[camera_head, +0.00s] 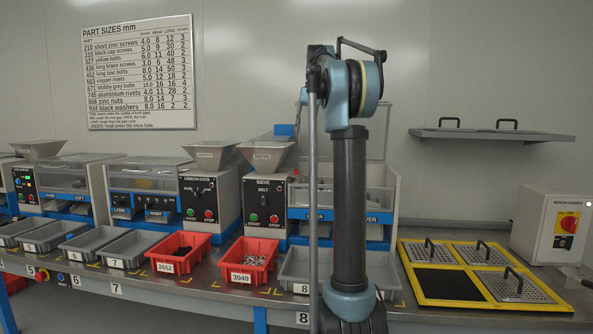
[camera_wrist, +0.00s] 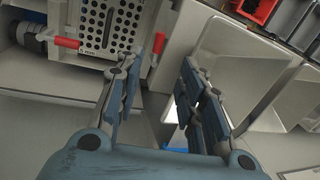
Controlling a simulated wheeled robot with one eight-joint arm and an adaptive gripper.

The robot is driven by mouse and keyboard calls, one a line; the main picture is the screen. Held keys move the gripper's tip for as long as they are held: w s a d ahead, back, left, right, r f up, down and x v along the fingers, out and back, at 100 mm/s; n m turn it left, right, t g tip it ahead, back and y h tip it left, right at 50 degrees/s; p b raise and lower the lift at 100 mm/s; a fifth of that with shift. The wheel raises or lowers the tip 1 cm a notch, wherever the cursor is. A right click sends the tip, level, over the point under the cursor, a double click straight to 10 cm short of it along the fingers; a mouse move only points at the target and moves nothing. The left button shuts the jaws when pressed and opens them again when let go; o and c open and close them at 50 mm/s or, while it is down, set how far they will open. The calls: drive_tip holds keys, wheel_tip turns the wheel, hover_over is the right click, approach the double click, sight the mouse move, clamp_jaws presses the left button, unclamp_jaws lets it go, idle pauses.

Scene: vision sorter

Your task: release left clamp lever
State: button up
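In the wrist view a perforated plate (camera_wrist: 112,22) with rows of dark holes is at the top left. A lever with a red handle (camera_wrist: 65,42) is at its left side, beside a grey cylinder. A second red handle (camera_wrist: 158,43) is at its right side, just beyond my left fingertip. The picture does not settle which one the task calls left, or whether either is clamped. My gripper (camera_wrist: 161,65) is open, with its two fingers apart and nothing between them. It touches neither handle as far as I can see. In the head view the gripper is not visible.
A pale panelled casing (camera_wrist: 225,60) is close to my right finger. In the head view, red bins (camera_head: 250,262) and grey bins stand along the bench front. Machines with hoppers (camera_head: 268,155) stand behind. A yellow-framed panel (camera_head: 450,302) with handled plates lies at the right.

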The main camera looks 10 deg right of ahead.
sight(296, 170)
drive_tip(key=a+f, duration=0.1)
drive_tip(key=f, duration=0.4)
drive_tip(key=a+f, duration=0.1)
drive_tip(key=f, duration=0.4)
drive_tip(key=a+f, duration=0.1)
drive_tip(key=f, duration=0.4)
drive_tip(key=shift+w+f, duration=0.3)
drive_tip(key=shift+f, duration=0.1)
drive_tip(key=shift+c, duration=0.2)
clamp_jaws()
